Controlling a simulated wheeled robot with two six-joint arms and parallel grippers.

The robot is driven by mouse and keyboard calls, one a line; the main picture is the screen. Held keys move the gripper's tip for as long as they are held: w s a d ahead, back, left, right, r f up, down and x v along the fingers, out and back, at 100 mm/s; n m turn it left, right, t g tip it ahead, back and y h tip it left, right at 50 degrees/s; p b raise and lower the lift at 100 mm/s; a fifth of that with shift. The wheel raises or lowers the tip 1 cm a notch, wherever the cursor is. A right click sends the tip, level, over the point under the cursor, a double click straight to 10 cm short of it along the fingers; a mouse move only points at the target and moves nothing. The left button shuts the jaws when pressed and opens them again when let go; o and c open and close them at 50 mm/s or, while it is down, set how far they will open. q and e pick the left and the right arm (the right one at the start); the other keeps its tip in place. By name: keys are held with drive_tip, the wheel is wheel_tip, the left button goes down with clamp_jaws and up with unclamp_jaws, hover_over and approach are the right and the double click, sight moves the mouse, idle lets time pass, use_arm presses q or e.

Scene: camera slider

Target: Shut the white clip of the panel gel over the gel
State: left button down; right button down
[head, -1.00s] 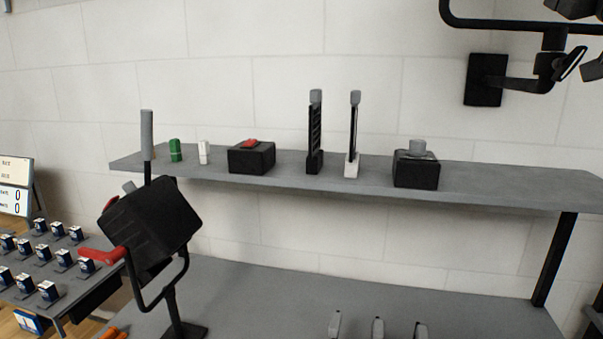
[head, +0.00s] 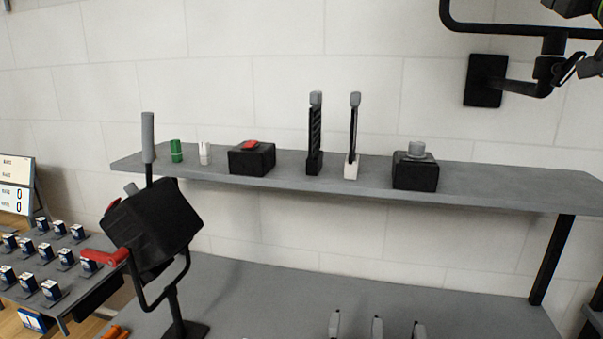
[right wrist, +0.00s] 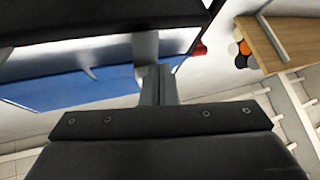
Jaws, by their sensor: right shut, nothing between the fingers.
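In the right wrist view my right gripper (right wrist: 158,84) points away from the camera. Its grey fingers are together, with nothing seen between them. Beyond it is a blue sheet (right wrist: 85,88), perhaps the gel, with a pale band (right wrist: 70,58) along its upper side. A dark slab (right wrist: 70,18) crosses the top. The fingertips overlap the blue sheet in the picture; I cannot tell whether they touch it. I cannot make out the white clip for sure. The gel and clip are not recognisable in the head view, and my left gripper is not seen.
In the head view a black lamp-like box (head: 155,225) with a red handle stands at left. A grey shelf (head: 290,183) holds several small items, including a black box with a red top (head: 252,158). A black wall arm (head: 520,85) is at upper right. The bench middle is clear.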

drive_tip(key=shift+w+r, duration=0.1)
drive_tip(key=shift+w+d+r+p, duration=0.15)
drive_tip(key=shift+w+r+p, duration=0.2)
drive_tip(key=shift+w+p, duration=0.35)
drive_tip(key=shift+w+r+p, duration=0.1)
drive_tip(key=shift+r+p, duration=0.05)
drive_tip(key=shift+p, duration=0.15)
drive_tip(key=b+v, duration=0.6)
drive_tip(key=v, duration=0.1)
idle(0.6)
